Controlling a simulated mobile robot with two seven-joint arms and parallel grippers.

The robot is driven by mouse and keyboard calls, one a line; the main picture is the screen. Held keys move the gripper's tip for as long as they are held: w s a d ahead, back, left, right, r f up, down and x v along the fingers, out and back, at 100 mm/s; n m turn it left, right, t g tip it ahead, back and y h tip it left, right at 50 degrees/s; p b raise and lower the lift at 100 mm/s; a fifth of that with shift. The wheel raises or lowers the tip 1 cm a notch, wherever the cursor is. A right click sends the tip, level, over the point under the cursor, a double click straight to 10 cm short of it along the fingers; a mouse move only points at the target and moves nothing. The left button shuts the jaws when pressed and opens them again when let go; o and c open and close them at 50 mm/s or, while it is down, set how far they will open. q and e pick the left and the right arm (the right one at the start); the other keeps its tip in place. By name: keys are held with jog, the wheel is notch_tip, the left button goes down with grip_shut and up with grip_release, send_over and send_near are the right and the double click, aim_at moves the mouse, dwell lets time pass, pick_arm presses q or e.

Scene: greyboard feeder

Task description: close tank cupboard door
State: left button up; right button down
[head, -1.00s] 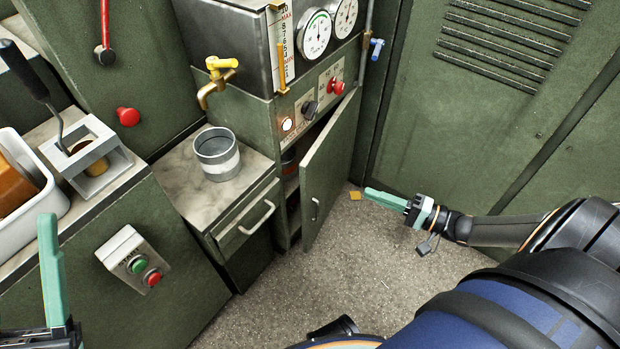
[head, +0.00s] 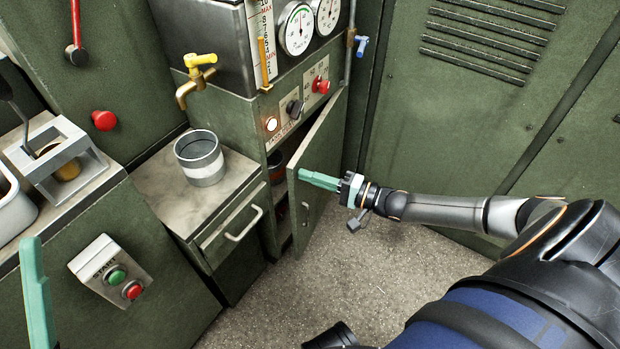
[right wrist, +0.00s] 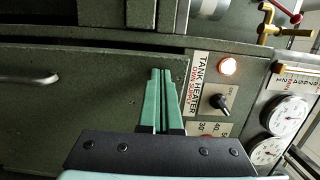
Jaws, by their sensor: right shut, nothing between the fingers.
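The green tank cupboard door (head: 325,150) stands partly open under the heater panel, with a dark gap at its left and a small handle low on its face. In the right wrist view the door (right wrist: 90,105) lies sideways with its handle at far left. My right gripper (head: 303,174) is shut and empty, its green fingertips in front of the door's upper part near the free edge. In the right wrist view the fingers (right wrist: 161,74) point at the door; I cannot tell if they touch. One green finger of my left gripper (head: 34,270) shows at lower left.
A drawer unit (head: 232,236) with a metal cup (head: 200,158) on top stands left of the door. Above are a brass tap (head: 195,80), gauges (head: 298,28) and a red knob (head: 321,86). Green lockers (head: 480,110) stand at right. The floor (head: 310,285) before the door is clear.

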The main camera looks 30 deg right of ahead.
dwell(0.3)
jog(key=w+a+m+t+h+p, duration=0.1)
jog(key=w+a+m+h+p, duration=0.1)
jog(key=w, duration=0.4)
jog(key=shift+a+r+t+h, duration=0.25)
jog(key=shift+a+t+h, duration=0.15)
jog(key=shift+a+h, duration=0.4)
jog(key=shift+a, duration=0.2)
jog(key=shift+s, duration=0.1)
